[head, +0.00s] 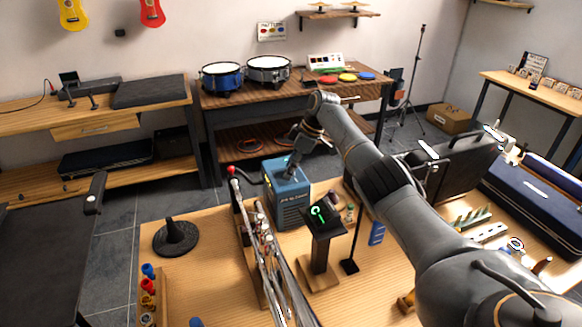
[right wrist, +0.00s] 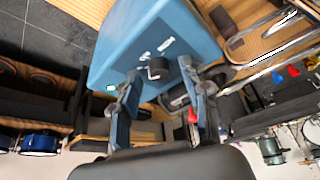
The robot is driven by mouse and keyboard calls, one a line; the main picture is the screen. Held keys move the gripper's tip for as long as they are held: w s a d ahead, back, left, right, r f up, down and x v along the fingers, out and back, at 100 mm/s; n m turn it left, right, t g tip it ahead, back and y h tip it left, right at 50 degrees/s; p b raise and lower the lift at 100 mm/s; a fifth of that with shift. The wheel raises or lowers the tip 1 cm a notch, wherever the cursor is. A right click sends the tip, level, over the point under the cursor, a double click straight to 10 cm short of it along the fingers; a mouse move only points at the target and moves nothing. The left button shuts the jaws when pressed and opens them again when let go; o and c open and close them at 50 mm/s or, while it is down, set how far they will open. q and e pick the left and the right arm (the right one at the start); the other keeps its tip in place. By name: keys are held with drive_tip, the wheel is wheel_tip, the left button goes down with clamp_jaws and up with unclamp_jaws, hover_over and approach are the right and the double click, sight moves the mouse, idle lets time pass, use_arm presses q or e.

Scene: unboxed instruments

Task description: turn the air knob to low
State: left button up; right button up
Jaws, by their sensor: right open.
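The blue box (head: 290,200) with a dark vented front stands on the wooden table. My right gripper (head: 292,162) is over its top. In the right wrist view the box's blue face (right wrist: 125,45) carries a small dark knob (right wrist: 158,68), a pale label and a small green light. My right gripper (right wrist: 160,72) is open, with its fingertips on either side of the knob. I cannot tell whether they touch it. The knob's setting marks cannot be read. In the head view the knob is hidden by the gripper. My left gripper is not in view.
Flutes and rods on a rack (head: 265,255) lie close in front of the box. A small dark stand with a green display (head: 318,215) is at its front right. A black cone stand (head: 175,238) is to the left. Open black and blue cases lie at the right.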

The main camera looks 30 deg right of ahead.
drive_tip(key=v, duration=1.2)
drive_tip(key=shift+f, duration=0.2)
